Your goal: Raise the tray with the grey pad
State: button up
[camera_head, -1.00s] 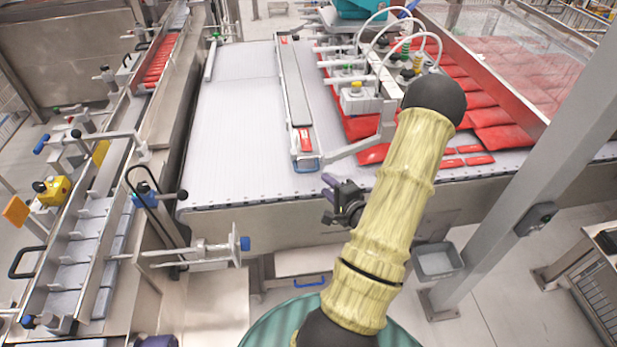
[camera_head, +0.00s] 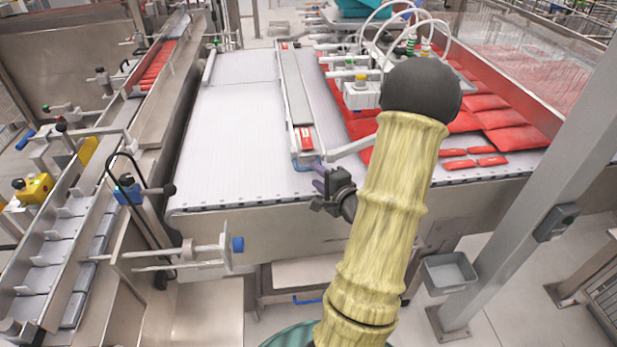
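The tray with the grey pad (camera_head: 292,88) is a long, narrow frame on the white conveyor, running away from me. Its pad is grey and a red packet (camera_head: 306,139) lies at its near end. A blue handle (camera_head: 306,162) shows at that near end. My gripper (camera_head: 319,180), dark with purplish fingertips, is at the conveyor's near edge, just right of and below the handle. The fingertips are close to the handle. I cannot tell whether they touch it, nor how far apart they are. My yellow-sleeved arm hides part of the conveyor on the right.
A vacuum picker with white hoses (camera_head: 362,90) stands right of the tray over red packets (camera_head: 510,138). A metal arm (camera_head: 350,147) reaches toward the tray's near end. The conveyor (camera_head: 235,140) left of the tray is clear. A grey post (camera_head: 530,200) stands at right.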

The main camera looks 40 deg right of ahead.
aim_at(310, 170)
jog(key=x, duration=0.5)
jog(key=shift+w+b, duration=0.35)
jog(key=shift+b, duration=0.05)
grip_shut()
